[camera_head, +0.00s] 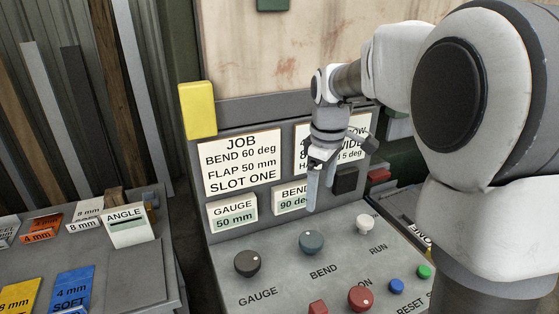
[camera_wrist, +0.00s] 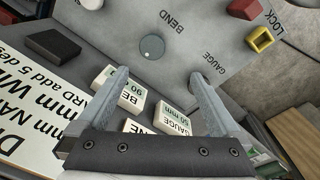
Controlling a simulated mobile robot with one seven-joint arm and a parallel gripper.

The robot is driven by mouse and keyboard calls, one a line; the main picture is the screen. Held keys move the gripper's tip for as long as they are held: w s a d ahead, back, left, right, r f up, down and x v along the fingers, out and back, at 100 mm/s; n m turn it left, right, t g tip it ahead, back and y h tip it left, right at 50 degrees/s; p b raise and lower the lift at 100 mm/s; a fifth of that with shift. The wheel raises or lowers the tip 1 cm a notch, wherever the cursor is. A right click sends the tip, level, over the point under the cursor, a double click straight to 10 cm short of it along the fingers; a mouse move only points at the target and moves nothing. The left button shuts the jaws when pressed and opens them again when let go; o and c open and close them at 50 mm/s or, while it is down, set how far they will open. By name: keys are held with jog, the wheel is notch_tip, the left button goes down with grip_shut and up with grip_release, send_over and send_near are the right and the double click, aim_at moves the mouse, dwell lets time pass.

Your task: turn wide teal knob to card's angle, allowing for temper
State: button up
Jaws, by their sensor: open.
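The wide teal knob (camera_head: 311,242) is on the sloped grey panel above the label BEND. In the wrist view the knob (camera_wrist: 152,47) lies ahead of my fingertips, apart from them. My gripper (camera_head: 319,195) is open and empty, pointing down above and behind the knob, in front of the BEND readout (camera_head: 292,199), which reads 90 deg. The job card (camera_head: 241,162) reads BEND 60 deg, FLAP 50 mm, SLOT ONE. A second card (camera_head: 304,150) is partly hidden by my arm; in the wrist view that card (camera_wrist: 50,125) shows "HARD add 5 deg".
A dark GAUGE knob (camera_head: 247,263) is left of the teal knob, its readout (camera_head: 233,212) at 50 mm. A white RUN knob (camera_head: 365,224) is right. Red controls (camera_head: 360,298) sit in front. Labelled blocks, including blue 4 mm SOFT (camera_head: 72,289), and an ANGLE piece (camera_head: 130,230) are left.

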jog(key=n+g+p, duration=0.1)
jog(key=n, duration=0.1)
send_near(311, 239)
notch_tip(311, 239, down, 9)
jog(key=shift+f+p, duration=0.1)
jog(key=shift+p, duration=1)
jog(key=shift+c, duration=0.2)
jog(key=c, duration=1.1)
